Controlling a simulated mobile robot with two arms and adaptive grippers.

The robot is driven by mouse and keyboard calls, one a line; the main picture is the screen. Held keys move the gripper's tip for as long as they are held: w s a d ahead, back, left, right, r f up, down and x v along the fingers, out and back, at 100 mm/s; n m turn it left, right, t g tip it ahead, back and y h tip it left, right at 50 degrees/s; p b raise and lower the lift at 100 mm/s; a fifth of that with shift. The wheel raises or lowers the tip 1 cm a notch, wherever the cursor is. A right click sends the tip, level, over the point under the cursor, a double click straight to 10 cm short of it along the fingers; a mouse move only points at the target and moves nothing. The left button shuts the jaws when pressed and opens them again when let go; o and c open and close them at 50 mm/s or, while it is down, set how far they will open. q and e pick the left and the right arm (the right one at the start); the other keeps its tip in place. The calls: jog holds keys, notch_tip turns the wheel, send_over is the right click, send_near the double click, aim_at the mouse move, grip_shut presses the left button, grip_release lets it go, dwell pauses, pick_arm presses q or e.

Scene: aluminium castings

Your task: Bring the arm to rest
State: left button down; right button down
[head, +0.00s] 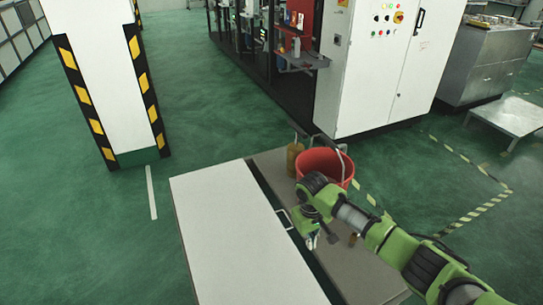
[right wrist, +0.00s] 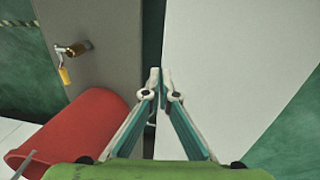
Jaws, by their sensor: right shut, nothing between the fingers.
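My right arm comes in from the lower right of the head view. My right gripper (head: 312,240) points down over the inner edges of a white panel and a grey-brown panel. In the right wrist view its two fingers (right wrist: 160,76) meet at the tips with nothing between them. It holds no object. My left arm and gripper are not in view.
A red bucket (head: 325,166) stands on the grey-brown panel (head: 365,275), close to my right arm. A brown container (head: 294,158) is beside it. A small brass-coloured item (right wrist: 66,75) lies there too. The white panel (head: 235,230) is bare. A white cabinet (head: 370,70) stands behind.

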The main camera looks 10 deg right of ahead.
jog(key=s+a+f+n+t+y, duration=0.1)
jog(key=s+a+f+n+y, duration=0.15)
jog(key=s+a, duration=1.2)
jog(key=s+d+r+m+t, duration=0.1)
jog(key=s+d+r, duration=0.2)
jog(key=s+d, duration=0.3)
jog(key=s+d+r+m+t, duration=0.15)
jog(key=s+d+r, duration=0.25)
jog(key=s, duration=0.4)
jog(key=s+f+g+h+b, duration=0.1)
jog(key=s+f+g+b, duration=0.15)
jog(key=f, duration=2.75)
jog(key=s+d+f, duration=0.3)
jog(key=s+f, duration=1.2)
jog(key=s, duration=0.2)
jog(key=shift+f, duration=0.1)
